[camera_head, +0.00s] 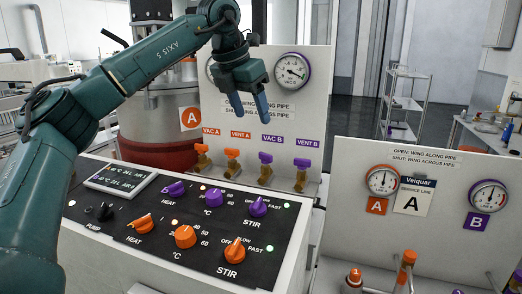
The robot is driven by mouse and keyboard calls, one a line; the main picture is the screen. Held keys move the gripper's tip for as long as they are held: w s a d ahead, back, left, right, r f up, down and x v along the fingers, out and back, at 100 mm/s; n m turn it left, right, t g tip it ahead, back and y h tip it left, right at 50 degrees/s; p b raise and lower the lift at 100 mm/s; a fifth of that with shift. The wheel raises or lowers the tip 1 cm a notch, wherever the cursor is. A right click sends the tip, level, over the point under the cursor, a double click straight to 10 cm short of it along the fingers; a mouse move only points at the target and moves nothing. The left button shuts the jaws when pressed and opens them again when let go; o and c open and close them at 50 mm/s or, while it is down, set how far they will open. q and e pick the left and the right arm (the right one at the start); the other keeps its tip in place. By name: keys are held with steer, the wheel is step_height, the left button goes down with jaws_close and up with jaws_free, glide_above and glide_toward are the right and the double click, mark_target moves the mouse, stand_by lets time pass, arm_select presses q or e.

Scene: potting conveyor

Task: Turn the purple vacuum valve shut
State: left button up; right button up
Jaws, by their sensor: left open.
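The purple VAC B valve (265,158) sits on a brass body low on the upright white panel, under its purple label. Its wing is small here, and I cannot tell whether it lies along or across the pipe. A second purple valve, VENT B (302,163), is just to its right. My left gripper (252,117) is open and empty, with its blue fingers pointing down. In the picture it is above the VAC B label and the valve, apart from both. My right gripper is not in view.
Orange valves VAC A (201,149) and VENT A (232,154) stand to the left. A black control panel (130,215) with orange and purple knobs is in front. A second white panel (345,190) with gauges stands at right. A round gauge (292,70) is beside the gripper.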

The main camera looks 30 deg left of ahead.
mark_target(265, 153)
arm_select(q)
steer(key=p+x, duration=0.1)
steer(key=x, duration=0.9)
steer(key=shift+w+d+f, duration=0.1)
steer(key=shift+w+f, duration=0.1)
steer(key=shift+f, duration=0.1)
steer(key=shift+w+f, duration=0.15)
steer(key=shift+f, duration=0.3)
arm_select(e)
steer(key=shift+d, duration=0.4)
